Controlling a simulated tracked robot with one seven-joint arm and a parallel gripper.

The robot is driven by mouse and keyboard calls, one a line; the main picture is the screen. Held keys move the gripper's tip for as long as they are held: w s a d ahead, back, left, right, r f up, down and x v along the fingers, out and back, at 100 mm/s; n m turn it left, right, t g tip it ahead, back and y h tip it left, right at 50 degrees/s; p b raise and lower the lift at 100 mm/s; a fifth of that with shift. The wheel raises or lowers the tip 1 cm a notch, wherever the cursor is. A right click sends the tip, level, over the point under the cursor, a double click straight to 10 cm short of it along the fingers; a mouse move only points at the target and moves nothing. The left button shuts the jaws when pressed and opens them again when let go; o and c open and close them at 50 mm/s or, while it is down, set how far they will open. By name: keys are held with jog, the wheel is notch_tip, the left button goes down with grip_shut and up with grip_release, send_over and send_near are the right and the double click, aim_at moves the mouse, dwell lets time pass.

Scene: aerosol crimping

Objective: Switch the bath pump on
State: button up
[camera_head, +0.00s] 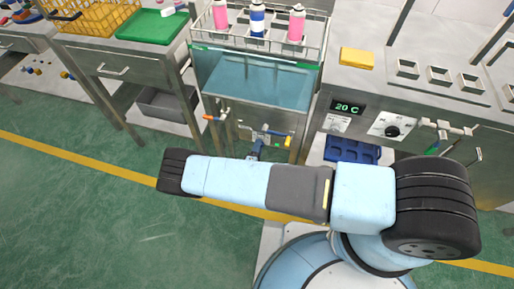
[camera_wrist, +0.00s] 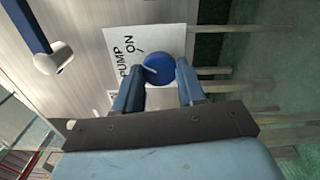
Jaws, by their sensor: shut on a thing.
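A round blue knob (camera_wrist: 158,69) with a white pointer line sits on a metal panel in the wrist view. The pointer line lies toward the left of the picture, on the label's side. My gripper (camera_wrist: 161,76) is shut on the knob, with one blue finger on each side of it. The water bath (camera_head: 255,82) is a clear tank of bluish water in the head view. In the head view my arm is across the foreground, and I cannot clearly make out the gripper or knob.
Valves and pipes (camera_head: 265,135) with orange and yellow handles sit below the bath. A counter on the right carries a 20 C display (camera_head: 347,107) and a black dial (camera_head: 391,131). A rack of pink and blue cans (camera_head: 257,18) stands over the bath. Green floor is open at left.

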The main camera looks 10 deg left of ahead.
jog(key=shift+s+d+f, duration=0.1)
jog(key=shift+d+f, duration=0.1)
jog(key=o, duration=1.1)
jog(key=shift+a+r, duration=0.1)
jog(key=shift+c, duration=0.2)
jog(key=s+a, duration=0.1)
jog(key=s, duration=1.2)
jog(key=shift+s, duration=0.35)
